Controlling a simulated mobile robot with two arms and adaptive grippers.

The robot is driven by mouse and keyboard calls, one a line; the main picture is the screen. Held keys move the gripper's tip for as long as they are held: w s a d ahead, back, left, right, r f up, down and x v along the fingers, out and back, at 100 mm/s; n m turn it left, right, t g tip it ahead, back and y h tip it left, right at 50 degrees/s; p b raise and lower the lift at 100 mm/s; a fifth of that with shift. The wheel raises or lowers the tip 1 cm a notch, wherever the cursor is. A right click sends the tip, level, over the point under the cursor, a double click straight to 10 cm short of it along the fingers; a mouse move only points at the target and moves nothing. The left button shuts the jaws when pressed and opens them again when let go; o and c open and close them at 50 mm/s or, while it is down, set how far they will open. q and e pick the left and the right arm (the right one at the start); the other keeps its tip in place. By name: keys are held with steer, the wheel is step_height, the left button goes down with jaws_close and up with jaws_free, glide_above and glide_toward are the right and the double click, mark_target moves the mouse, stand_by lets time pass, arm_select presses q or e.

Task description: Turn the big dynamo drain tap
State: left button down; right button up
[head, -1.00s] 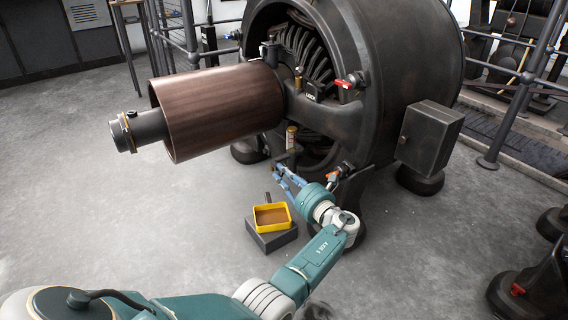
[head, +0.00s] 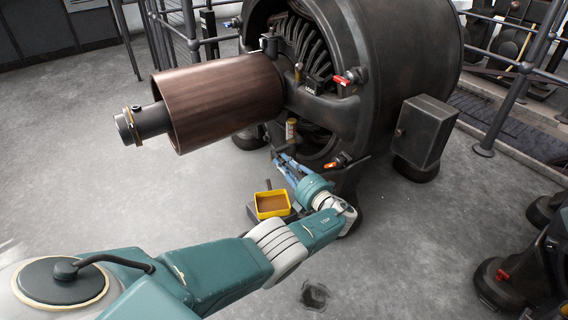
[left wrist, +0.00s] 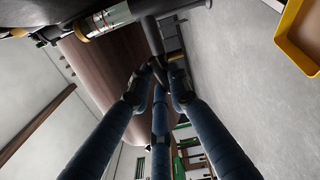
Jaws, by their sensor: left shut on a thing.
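The big dynamo (head: 400,80) is a large dark machine with a copper-brown cylinder (head: 225,100) at its front. A sight glass with a brass cap (head: 291,128) stands low on it; it also shows in the left wrist view (left wrist: 108,18). My left gripper (head: 278,157) is just below this glass. In the left wrist view its blue fingers (left wrist: 156,72) close around the end of a dark bar (left wrist: 151,36), which looks like the drain tap's lever. The tap's body is mostly hidden. My right gripper is out of view.
A yellow tray (head: 258,206) with brown contents stands on a dark block below the gripper. A red-handled valve (head: 342,80) and an orange-handled one (head: 331,165) are on the dynamo. A dark box (head: 425,130) juts out at right. The floor at left is clear.

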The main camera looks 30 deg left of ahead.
arm_select(q)
steer(key=shift+a+m, duration=0.1)
steer(key=shift+m, duration=0.8)
steer(key=c, duration=1.6)
jaws_free()
